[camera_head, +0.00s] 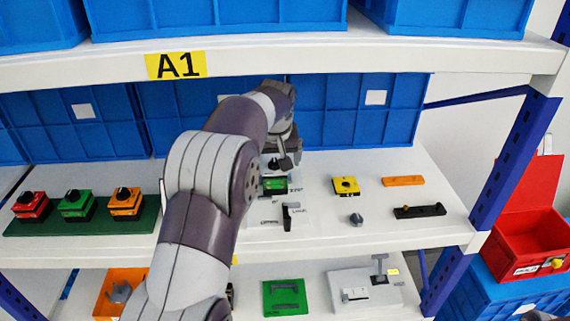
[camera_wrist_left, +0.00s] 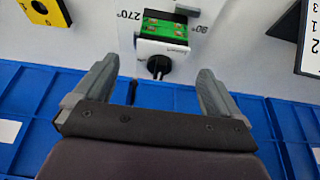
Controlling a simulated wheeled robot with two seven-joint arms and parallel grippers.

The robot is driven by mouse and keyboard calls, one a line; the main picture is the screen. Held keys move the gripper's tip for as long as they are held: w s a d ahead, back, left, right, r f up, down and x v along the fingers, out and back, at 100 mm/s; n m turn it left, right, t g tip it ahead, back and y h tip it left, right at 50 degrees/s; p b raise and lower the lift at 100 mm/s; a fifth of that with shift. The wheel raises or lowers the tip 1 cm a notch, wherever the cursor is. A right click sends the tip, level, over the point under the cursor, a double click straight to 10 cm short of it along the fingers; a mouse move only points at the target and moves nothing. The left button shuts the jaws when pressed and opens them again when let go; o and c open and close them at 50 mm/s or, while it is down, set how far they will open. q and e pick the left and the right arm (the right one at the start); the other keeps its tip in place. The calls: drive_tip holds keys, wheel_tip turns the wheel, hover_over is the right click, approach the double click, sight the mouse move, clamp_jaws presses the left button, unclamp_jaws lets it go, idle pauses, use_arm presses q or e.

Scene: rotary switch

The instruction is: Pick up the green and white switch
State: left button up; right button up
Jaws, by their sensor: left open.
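The green and white switch (camera_wrist_left: 163,30) lies in the left wrist view on a white plate marked with 90° and 270°. Its black knob (camera_wrist_left: 157,66) points toward my left gripper (camera_wrist_left: 158,72), which is open and empty. The two fingers are on either side of the knob, apart from it. In the head view the switch (camera_head: 274,185) is on the middle shelf, partly hidden by my left arm. My left gripper (camera_head: 284,150) is just behind it there. My right gripper is out of view.
A dark green tray (camera_head: 22,229) with red, green and orange switches is at the left. A yellow block (camera_head: 345,186), an orange bar (camera_head: 403,181) and a black bar (camera_head: 419,211) lie to the right. Blue bins (camera_head: 350,125) stand behind, under the upper shelf (camera_head: 300,55).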

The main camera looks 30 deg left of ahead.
sight(275, 170)
use_arm(q)
drive_tip(key=shift+a+f, duration=0.1)
drive_tip(key=shift+a, duration=0.15)
drive_tip(key=p+x, duration=0.1)
drive_tip(key=x, duration=0.5)
drive_tip(key=shift+w+d+f+p, duration=0.1)
drive_tip(key=shift+w+f+p, duration=0.1)
drive_tip(key=shift+f+p, duration=0.15)
drive_tip(key=shift+s, duration=0.1)
drive_tip(key=shift+r, duration=0.1)
drive_tip(key=shift+c, duration=1.2)
drive_tip(key=c, duration=1)
